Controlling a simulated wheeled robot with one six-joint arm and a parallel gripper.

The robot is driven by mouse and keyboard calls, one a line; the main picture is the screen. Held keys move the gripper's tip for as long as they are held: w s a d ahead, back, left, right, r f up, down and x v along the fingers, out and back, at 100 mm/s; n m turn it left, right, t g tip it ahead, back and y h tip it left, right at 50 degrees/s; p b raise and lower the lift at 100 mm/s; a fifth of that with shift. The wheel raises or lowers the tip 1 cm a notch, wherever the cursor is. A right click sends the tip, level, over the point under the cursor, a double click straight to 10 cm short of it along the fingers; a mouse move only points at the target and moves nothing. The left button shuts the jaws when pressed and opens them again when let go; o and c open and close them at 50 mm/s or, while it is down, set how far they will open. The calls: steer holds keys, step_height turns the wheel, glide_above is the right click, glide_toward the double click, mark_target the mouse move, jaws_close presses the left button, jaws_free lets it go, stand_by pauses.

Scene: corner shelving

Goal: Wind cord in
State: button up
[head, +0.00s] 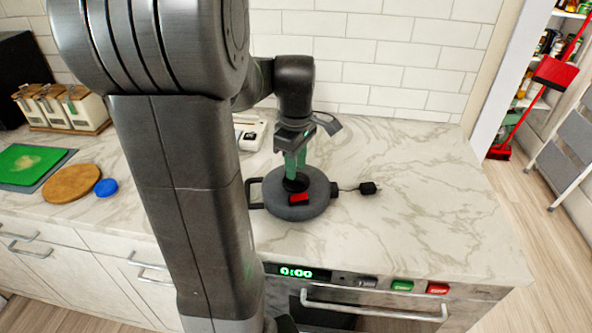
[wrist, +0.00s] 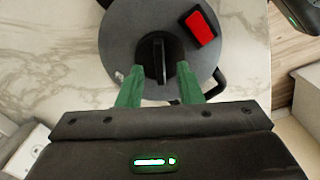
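A round grey cord reel (head: 312,206) lies flat on the marble counter, with a red patch (head: 299,198) on its face and a black handle frame on its left side. A short cord with a black plug (head: 369,188) sticks out to its right. My gripper (head: 295,175) points down over the reel. In the wrist view, my gripper's green fingers (wrist: 159,70) are apart on either side of the black knob (wrist: 158,48) at the reel's centre. Gaps show between the fingers and the knob's upright ridge. The reel's red patch (wrist: 201,28) also shows there.
The counter (head: 430,190) is clear to the right of the plug. A white device (head: 250,132) stands behind the reel. A blue lid (head: 106,187), round wooden board (head: 72,183) and green board (head: 30,163) lie left. An oven panel (head: 298,272) is below the front edge.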

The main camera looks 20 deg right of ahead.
steer(key=shift+f, duration=1.15)
jaws_close()
steer(key=shift+m, duration=0.4)
steer(key=m+p, duration=0.1)
steer(key=m, duration=0.3)
steer(key=shift+r+m, duration=0.1)
steer(key=shift+m, duration=0.2)
steer(key=m+p, duration=0.1)
steer(key=m, duration=0.4)
steer(key=shift+m, duration=0.3)
